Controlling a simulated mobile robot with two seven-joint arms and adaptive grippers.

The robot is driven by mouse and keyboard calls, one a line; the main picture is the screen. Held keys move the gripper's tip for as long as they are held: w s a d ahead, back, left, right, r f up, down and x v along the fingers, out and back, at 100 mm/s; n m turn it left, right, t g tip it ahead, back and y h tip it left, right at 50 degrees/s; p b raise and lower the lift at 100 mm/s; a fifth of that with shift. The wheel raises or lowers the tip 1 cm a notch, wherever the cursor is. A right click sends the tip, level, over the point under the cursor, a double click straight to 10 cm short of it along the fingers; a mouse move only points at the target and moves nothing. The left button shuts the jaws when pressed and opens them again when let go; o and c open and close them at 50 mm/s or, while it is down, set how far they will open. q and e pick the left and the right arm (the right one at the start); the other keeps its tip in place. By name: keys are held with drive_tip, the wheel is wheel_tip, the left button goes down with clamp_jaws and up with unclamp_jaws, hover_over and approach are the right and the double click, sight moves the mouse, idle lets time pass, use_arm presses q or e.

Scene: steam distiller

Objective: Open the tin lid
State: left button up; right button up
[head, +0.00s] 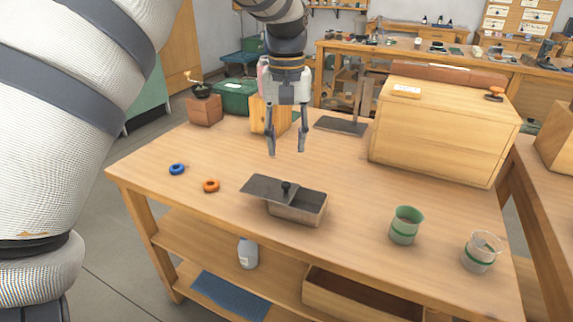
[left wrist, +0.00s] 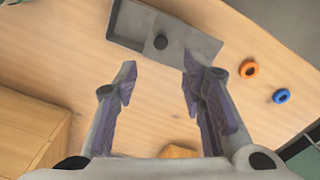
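The grey metal tin (head: 299,211) stands on the workbench near its front middle. Its flat dark lid (head: 262,187) with a black knob (head: 286,188) lies shifted to the left, overhanging the tin's left end and leaving the right part of the tin uncovered. In the left wrist view the tin (left wrist: 128,28), lid (left wrist: 198,45) and knob (left wrist: 160,42) show just beyond the fingers. My left gripper (head: 287,152) is open and empty, fingers pointing down, above the bench and behind the lid, apart from it. My right gripper is not in view.
A blue ring (head: 177,169) and an orange ring (head: 211,186) lie left of the tin. A green cup (head: 406,226) and a glass beaker (head: 481,253) stand to the right. A large wooden chest (head: 440,130) fills the back right. The bench (head: 345,165) between tin and chest is clear.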

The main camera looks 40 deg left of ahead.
sight(286, 184)
use_arm(q)
drive_tip(key=shift+r, duration=1.2)
wheel_tip(286, 184, down, 12)
drive_tip(key=m+p, duration=0.1)
drive_tip(key=m, duration=0.8)
drive_tip(key=shift+a, duration=0.1)
clamp_jaws()
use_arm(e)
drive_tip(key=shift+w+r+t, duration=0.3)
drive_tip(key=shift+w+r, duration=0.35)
